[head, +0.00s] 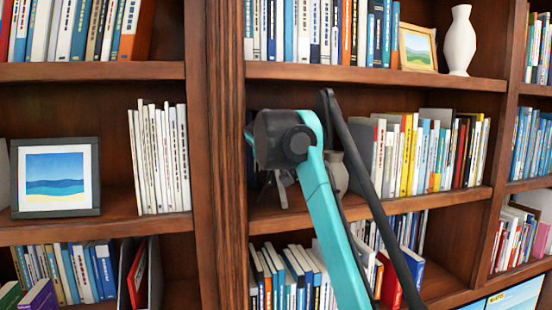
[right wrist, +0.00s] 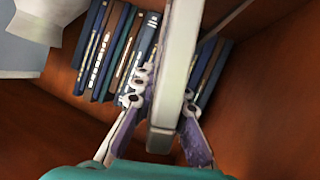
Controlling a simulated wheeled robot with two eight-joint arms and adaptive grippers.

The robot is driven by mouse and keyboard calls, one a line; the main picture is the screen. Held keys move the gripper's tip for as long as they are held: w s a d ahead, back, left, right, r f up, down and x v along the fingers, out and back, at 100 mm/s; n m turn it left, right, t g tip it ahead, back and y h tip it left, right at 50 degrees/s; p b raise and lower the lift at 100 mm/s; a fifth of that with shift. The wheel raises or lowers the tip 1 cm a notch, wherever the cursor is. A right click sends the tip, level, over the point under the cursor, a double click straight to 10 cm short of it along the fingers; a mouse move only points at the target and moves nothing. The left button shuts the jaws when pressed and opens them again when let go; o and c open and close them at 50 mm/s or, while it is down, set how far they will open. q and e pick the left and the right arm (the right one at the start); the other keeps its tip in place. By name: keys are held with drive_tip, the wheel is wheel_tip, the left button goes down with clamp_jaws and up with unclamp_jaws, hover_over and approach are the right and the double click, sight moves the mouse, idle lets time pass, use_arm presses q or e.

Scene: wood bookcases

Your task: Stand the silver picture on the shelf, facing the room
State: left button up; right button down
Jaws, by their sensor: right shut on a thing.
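In the right wrist view, a pale silver-grey slab, seen nearly edge-on, looks like the silver picture (right wrist: 174,60). My right gripper (right wrist: 166,105) is shut on it, with one finger on each side. Which way its face points cannot be told. In the head view my right gripper (head: 281,186) is at the left end of the middle shelf (head: 275,222) of the centre bookcase, beside the wooden upright. The picture is mostly hidden there behind my wrist and arm. My left gripper is in neither view.
A grey vase (head: 339,170) stands just right of my gripper, partly behind my arm. Books (head: 420,150) fill the shelf further right. A black-framed seascape (head: 96,176) stands in the left bookcase. A gold-framed picture (head: 435,50) and a white vase (head: 460,42) stand on the upper shelf.

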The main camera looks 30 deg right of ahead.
drive_tip(key=shift+w+d+f, duration=0.1)
drive_tip(key=shift+w+d, duration=0.05)
drive_tip(key=shift+w, duration=0.05)
drive_tip(key=c, duration=1.5)
unclamp_jaws()
drive_tip(key=shift+w+d+f, duration=0.2)
drive_tip(key=shift+w+d, duration=0.15)
drive_tip(key=shift+w, duration=0.1)
drive_tip(key=shift+o, duration=0.2)
drive_tip(key=shift+s+a+r, duration=0.25)
drive_tip(key=shift+s+a, duration=0.2)
drive_tip(key=shift+s, duration=0.1)
drive_tip(key=shift+s+a+r, duration=0.15)
drive_tip(key=shift+s, duration=0.1)
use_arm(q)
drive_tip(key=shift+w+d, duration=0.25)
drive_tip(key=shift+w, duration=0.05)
use_arm(e)
drive_tip(key=v, duration=1)
drive_tip(key=shift+s, duration=0.25)
drive_tip(key=shift+a, duration=0.1)
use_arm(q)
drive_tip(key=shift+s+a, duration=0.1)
use_arm(e)
drive_tip(key=shift+s+a+r, duration=0.1)
